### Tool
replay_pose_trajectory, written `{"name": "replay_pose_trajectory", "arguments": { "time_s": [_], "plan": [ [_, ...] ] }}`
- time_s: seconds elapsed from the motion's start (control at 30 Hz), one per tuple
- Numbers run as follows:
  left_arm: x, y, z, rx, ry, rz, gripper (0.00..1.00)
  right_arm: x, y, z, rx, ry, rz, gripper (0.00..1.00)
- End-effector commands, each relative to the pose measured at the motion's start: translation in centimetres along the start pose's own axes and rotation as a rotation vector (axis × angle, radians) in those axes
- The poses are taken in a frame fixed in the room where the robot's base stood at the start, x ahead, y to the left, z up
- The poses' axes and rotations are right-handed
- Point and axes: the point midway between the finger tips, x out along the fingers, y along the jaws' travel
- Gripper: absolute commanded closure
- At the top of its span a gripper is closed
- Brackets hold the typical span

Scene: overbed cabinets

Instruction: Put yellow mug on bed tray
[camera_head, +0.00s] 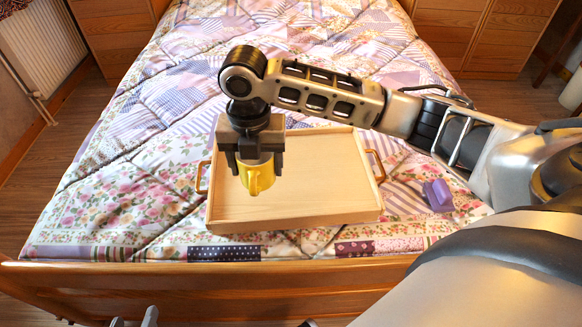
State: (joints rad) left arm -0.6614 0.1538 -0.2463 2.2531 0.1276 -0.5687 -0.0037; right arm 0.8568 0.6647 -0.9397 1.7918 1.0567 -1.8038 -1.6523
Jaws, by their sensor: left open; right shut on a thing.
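The yellow mug (259,180) is upright in my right gripper (254,163), which points straight down and is shut on its upper part. The mug's handle faces the camera. The wooden bed tray (320,185) lies on the bed, with a brass-coloured handle at each side. The mug appears over the left part of the tray; I cannot tell whether its base touches the tray floor. My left gripper (135,318) shows only as two fingertips at the bottom edge, apart and empty, away from the tray.
A purple object (438,195) lies on the quilt (130,185) right of the tray. The wooden footboard (200,285) runs across the near side. Wooden cabinets (465,40) stand beyond the bed, and a radiator (40,45) is at far left. The visible tray floor is otherwise clear.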

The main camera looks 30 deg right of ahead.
Motion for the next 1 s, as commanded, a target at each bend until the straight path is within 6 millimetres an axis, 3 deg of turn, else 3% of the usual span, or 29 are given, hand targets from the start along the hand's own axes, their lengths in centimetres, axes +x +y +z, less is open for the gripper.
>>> {"name": "replay_pose_trajectory", "arguments": {
  "time_s": [0.17,0.53,0.7,1.0],
  "plan": [
    [0.0,-0.1,0.1,0.0,-0.003,-0.002,0.53,0.5,-0.5,0.5,-0.104,0.001,-0.003,0.64],
    [2.6,0.0,3.1,-0.008,-0.064,0.027,0.53,4.5,-6.5,6.6,-0.104,-0.001,-0.005,0.64],
    [3.9,0.2,4.6,-0.013,-0.098,0.045,0.53,7.7,-8.2,8.4,-0.107,0.001,-0.004,0.64],
    [4.7,0.2,5.5,-0.015,-0.124,0.055,0.53,9.6,-9.3,9.7,-0.11,0.0,-0.002,0.64]
  ]
}}
